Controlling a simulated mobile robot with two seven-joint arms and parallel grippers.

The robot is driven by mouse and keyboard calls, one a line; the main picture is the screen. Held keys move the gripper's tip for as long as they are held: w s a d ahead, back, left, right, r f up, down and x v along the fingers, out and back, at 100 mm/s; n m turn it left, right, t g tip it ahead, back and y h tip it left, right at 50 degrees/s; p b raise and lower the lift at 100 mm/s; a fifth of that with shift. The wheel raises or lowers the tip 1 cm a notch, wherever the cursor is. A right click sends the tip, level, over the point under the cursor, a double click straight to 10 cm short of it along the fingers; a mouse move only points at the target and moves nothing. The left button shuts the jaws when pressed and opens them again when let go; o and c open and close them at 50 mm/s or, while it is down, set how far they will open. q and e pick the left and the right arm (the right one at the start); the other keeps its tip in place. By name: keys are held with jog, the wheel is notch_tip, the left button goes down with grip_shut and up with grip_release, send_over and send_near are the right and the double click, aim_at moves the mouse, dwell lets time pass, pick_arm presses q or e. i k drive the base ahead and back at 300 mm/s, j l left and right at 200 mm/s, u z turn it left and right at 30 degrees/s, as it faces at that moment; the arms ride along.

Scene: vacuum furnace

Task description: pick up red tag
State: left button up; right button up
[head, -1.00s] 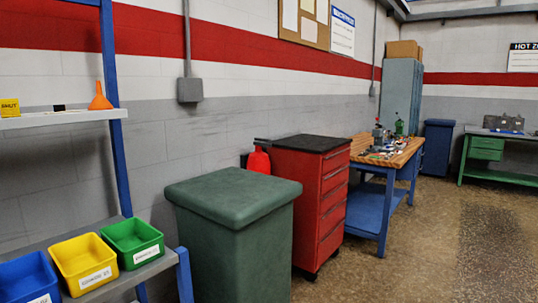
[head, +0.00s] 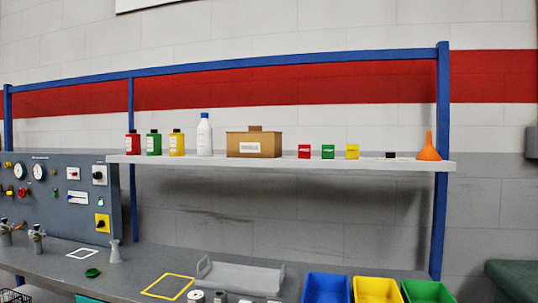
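A small red tag (head: 304,151) stands upright on the white shelf (head: 300,160) above the bench, between a brown cardboard box on its left and a green tag (head: 328,151) on its right. A yellow tag (head: 352,152) stands beyond the green one. The writing on the tags is too small to read. Neither of my grippers shows in the head view.
Bottles (head: 204,135), the box (head: 254,144), a small black item (head: 390,155) and an orange funnel (head: 429,149) share the shelf. Below, the bench holds a grey tray (head: 240,277) and blue, yellow and green bins. A control panel (head: 60,195) stands left.

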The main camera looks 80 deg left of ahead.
aim_at(304, 150)
jog(key=u, duration=1.5)
